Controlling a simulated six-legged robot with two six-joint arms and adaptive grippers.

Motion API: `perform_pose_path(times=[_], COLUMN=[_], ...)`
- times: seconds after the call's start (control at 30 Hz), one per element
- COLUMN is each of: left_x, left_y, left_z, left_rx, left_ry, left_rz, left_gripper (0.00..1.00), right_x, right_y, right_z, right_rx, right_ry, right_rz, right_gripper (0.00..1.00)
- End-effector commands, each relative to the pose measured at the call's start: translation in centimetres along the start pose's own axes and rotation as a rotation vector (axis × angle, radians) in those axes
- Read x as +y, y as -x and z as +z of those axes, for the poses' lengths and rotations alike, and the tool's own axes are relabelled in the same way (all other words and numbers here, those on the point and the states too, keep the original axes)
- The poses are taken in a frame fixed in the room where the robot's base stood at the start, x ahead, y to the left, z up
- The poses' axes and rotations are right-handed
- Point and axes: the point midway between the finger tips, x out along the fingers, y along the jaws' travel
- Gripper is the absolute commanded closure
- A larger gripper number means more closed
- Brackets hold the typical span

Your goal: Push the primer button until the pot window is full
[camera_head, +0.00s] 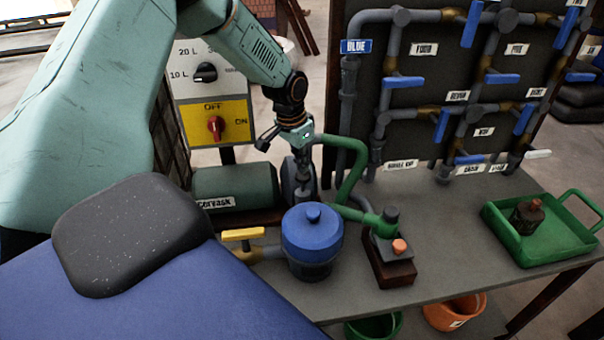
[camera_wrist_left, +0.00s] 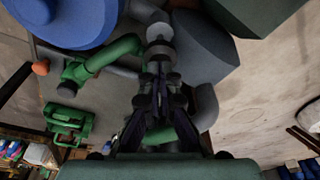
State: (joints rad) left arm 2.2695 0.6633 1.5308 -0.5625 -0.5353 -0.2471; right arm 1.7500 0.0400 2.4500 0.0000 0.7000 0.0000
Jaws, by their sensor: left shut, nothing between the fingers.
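The orange primer button (camera_head: 400,246) sits on a small dark block (camera_head: 390,268) on the bench, to the right of the blue-lidded pot (camera_head: 312,234). No window on the pot can be made out from here. My left gripper (camera_head: 304,190) is shut and empty, pointing down behind the pot, to the left of the green pipe (camera_head: 350,165). It is apart from the button. In the left wrist view the gripper (camera_wrist_left: 158,70) is at the middle, with the button (camera_wrist_left: 41,67) and the pot's blue lid (camera_wrist_left: 72,22) to its left.
A yellow valve handle (camera_head: 243,234) is left of the pot. A green motor (camera_head: 235,187) and a yellow switch panel (camera_head: 225,122) stand behind. A green tray (camera_head: 550,250) is at right. Pipes with blue handles cover the back board (camera_head: 440,120). Buckets (camera_head: 455,312) stand below.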

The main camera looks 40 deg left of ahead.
Motion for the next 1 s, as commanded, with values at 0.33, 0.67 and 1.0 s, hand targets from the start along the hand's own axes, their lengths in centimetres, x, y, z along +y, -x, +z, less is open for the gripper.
perform_pose_path(times=[0.33,0.67,1.0], left_x=[0.0,0.0,0.0], left_y=[-1.6,-3.0,-2.4], left_z=[0.3,0.6,0.5], left_rx=[0.000,-0.001,-0.001], left_ry=[0.000,0.000,0.000], left_rz=[0.000,0.000,0.000], left_gripper=[1.00,1.00,1.00], right_x=[0.0,0.0,0.0], right_y=[-0.9,-1.8,-0.9], right_z=[0.0,0.0,0.0], right_rx=[0.000,0.000,0.000], right_ry=[0.000,0.000,0.000], right_rz=[0.000,0.000,0.000], right_gripper=[0.61,0.61,0.61])
